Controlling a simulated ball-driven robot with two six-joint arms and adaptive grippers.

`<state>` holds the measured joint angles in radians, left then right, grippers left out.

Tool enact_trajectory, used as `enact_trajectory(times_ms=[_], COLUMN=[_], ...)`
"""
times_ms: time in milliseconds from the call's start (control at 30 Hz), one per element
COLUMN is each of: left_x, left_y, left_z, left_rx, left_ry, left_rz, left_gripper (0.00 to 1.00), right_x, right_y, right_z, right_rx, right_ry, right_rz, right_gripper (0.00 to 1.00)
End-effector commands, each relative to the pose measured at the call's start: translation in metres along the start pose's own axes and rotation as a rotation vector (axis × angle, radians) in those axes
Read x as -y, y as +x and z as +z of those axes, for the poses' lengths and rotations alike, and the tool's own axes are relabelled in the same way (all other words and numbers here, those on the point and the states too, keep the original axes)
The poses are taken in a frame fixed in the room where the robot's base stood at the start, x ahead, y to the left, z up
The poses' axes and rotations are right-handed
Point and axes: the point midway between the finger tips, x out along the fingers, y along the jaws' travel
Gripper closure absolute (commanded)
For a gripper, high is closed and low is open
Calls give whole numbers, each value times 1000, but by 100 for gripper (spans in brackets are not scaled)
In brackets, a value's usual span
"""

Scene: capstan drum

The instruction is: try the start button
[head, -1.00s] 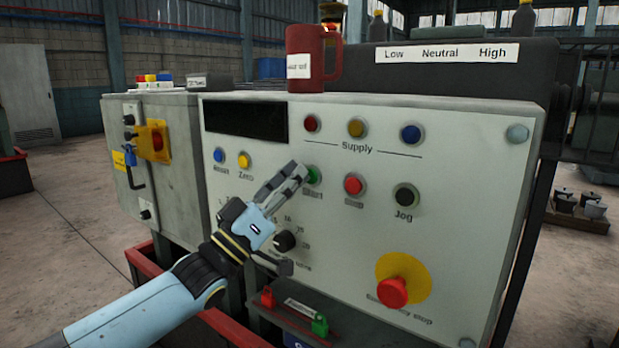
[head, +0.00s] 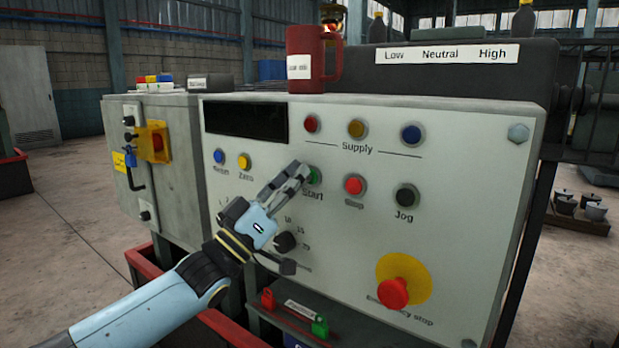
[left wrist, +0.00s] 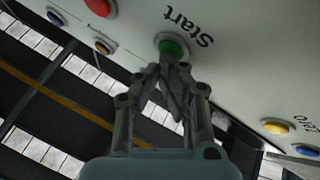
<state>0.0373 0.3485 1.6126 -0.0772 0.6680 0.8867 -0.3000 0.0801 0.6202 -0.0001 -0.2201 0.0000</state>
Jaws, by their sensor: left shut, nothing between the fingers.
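The green start button (head: 313,176) sits in the middle of the pale control panel (head: 460,230), with the label "Start" below it. My left gripper (head: 303,170) is shut and empty, its fingertips at the button's left side and partly covering it. In the left wrist view the green button (left wrist: 173,48) shows just beyond the closed fingertips (left wrist: 170,62). I cannot tell whether the tips touch it or whether it is pressed in. My right gripper is not in view.
A red stop button (head: 354,185) is right of the start button, and a black Jog button (head: 406,196) is further right. A red emergency stop (head: 393,292) stands out below. A black knob (head: 285,242) is near my left wrist. A red mug (head: 312,60) stands on top.

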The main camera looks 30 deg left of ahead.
Motion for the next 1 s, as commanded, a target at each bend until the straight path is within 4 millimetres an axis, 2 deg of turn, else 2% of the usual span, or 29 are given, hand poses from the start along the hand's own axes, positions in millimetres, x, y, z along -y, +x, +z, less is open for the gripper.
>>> enact_trajectory(times_ms=[267, 667, 1000], left_x=[-7, -8, -22], left_y=[-10, -14, -38], left_z=[-7, -8, -22], left_rx=[1, 1, 2], left_ry=[1, 0, 0], left_rz=[0, 0, -1], left_gripper=[100, 100, 100], right_x=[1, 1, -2], right_y=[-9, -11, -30], right_z=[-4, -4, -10], right_rx=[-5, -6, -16], right_ry=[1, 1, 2], right_rz=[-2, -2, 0], right_gripper=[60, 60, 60])
